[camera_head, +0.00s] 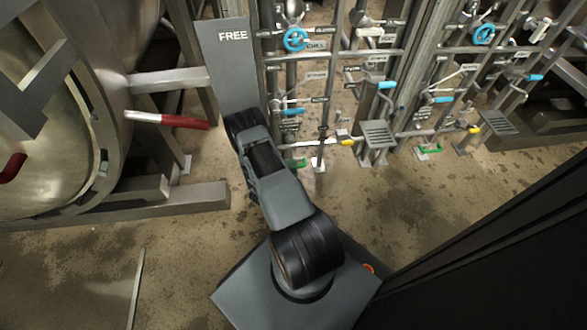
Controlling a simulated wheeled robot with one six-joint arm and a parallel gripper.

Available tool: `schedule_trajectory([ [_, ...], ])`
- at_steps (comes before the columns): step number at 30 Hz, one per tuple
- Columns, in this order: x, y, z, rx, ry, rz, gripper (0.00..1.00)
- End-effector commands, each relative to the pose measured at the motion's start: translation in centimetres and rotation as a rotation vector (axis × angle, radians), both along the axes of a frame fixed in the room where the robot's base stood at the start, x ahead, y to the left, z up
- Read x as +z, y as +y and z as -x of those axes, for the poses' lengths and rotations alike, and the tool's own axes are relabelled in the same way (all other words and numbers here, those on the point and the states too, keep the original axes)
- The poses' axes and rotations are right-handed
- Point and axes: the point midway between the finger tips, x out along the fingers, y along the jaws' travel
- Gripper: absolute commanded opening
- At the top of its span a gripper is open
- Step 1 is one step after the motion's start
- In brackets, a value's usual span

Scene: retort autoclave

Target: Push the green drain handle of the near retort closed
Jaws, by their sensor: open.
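A green handle (297,163) shows low on the nearer pipe stand, just right of my arm. My arm hides part of its surroundings, and the handle is too small to tell how far it is turned. A second green handle (430,149) sits low on the pipe stand farther right. The near retort (75,140) is the large round metal vessel at the left. My arm rises from its base and bends in front of the nearer pipe stand. My gripper cannot be seen.
The pipe stands carry blue handwheels (296,39), blue levers and yellow handles (346,140). A grey panel marked FREE (229,65) stands left of them. A red-ended bar (170,119) juts from the retort. Grey step-like brackets (379,136) stand near the floor. Open floor lies in front.

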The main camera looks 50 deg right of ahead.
Motion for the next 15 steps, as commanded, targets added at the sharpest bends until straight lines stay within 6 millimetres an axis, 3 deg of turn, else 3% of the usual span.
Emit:
schedule_trajectory([
  [6,-0.16,-1.08,-0.04,-0.001,-0.001,0.0,0.42],
  [15,-0.12,-1.14,-0.06,0.0,-0.001,0.0,0.41],
])
